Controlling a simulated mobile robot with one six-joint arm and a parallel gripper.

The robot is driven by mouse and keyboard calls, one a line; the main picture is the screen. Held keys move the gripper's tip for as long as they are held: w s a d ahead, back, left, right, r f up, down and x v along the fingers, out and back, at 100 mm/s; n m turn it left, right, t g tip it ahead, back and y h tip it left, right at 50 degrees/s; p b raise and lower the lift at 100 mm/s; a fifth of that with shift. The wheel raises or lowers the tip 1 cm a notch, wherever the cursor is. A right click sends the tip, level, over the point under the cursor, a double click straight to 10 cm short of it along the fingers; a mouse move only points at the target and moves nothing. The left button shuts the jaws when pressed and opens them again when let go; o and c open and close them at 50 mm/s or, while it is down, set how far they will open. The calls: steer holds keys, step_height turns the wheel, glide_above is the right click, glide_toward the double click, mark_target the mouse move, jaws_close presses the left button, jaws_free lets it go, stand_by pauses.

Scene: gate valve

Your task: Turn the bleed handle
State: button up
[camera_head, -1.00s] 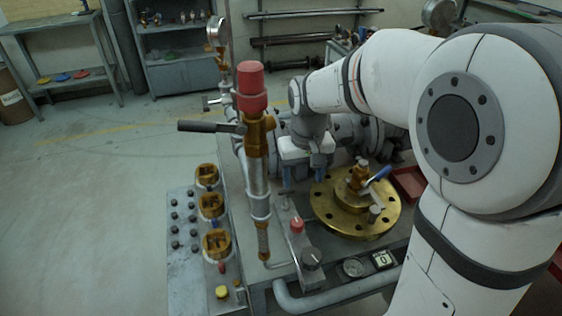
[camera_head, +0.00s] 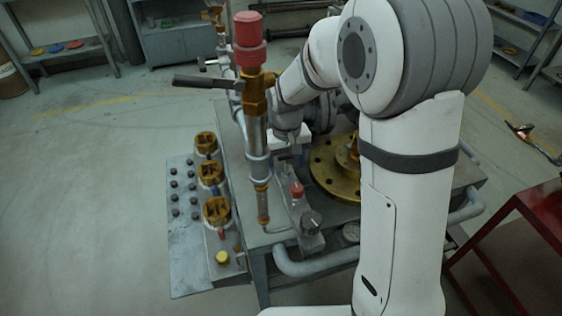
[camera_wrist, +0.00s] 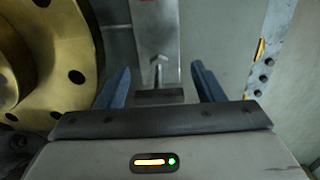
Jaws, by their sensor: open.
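A dark lever handle (camera_head: 206,82) sticks out left from the upright pipe with a red cap (camera_head: 249,30). I cannot tell for certain which handle is the bleed handle. A brass flange (camera_head: 329,172) lies on the bench, and my arm hides much of it, including any blue lever on its brass fitting. My gripper (camera_wrist: 161,88) is open in the wrist view, its two blue fingers apart. The flange fills the left of that view.
A red knob (camera_head: 297,190) and a dark round knob (camera_head: 311,221) sit on a plate in front of the gripper. Several brass fittings, one here (camera_head: 210,174), line the left panel. A red stand (camera_head: 540,215) is at right. The floor at left is clear.

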steer(key=c, duration=0.9)
steer(key=shift+a, duration=0.15)
steer(key=shift+c, duration=0.4)
